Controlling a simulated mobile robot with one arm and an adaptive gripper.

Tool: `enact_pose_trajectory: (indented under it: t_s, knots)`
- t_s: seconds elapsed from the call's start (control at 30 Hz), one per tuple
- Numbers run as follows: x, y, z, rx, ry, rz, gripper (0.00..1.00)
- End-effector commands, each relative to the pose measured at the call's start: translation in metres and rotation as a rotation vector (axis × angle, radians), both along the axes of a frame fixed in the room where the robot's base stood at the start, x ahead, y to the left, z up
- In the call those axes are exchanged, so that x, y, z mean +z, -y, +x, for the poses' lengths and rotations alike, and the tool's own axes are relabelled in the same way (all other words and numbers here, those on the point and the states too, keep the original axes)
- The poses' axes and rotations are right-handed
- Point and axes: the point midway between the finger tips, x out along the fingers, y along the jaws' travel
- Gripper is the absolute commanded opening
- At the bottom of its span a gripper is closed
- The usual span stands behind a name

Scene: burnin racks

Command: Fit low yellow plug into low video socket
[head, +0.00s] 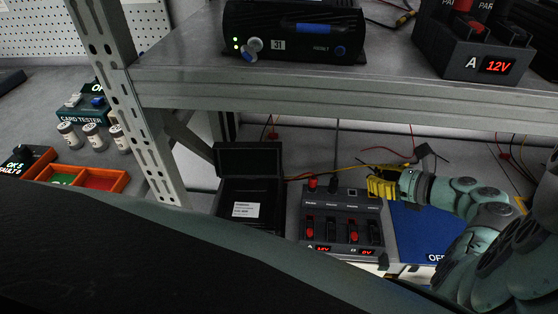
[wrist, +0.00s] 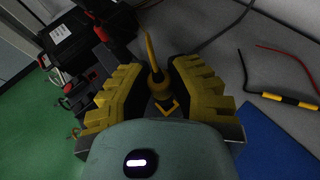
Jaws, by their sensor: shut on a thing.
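My gripper (head: 383,187) has yellow ribbed fingers and is at the right edge of the dark low unit (head: 340,220) on the lower shelf. In the wrist view the fingers (wrist: 160,92) are shut on the low yellow plug (wrist: 157,72), with its yellow cable (wrist: 150,45) leading up and away. In the head view the fingers hide the plug, and its cable (head: 345,169) runs left behind the unit. The unit has a row of ports along its back edge; their labels are too small to read, so I cannot tell which is the low video socket.
An open black case (head: 248,190) stands left of the unit. A blue mat (head: 420,235) lies to the right. Red plug (head: 312,184) and a black plug (head: 333,184) stand at the unit's back row. The upper shelf edge (head: 330,100) passes above. Loose cables lie behind.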

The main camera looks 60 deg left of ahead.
Motion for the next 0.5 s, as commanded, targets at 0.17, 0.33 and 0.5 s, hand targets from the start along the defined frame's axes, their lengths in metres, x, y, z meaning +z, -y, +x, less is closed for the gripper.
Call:
enact_pose_trajectory:
  t_s: [0.17,0.33,0.5]
  knots:
    - [-0.0018,0.0004,0.0005,-0.001,-0.001,0.0,0.0]
    - [-0.0055,0.0007,0.0004,-0.002,-0.002,-0.001,0.0]
    - [-0.0086,0.0005,0.0001,-0.001,-0.002,0.0,0.0]
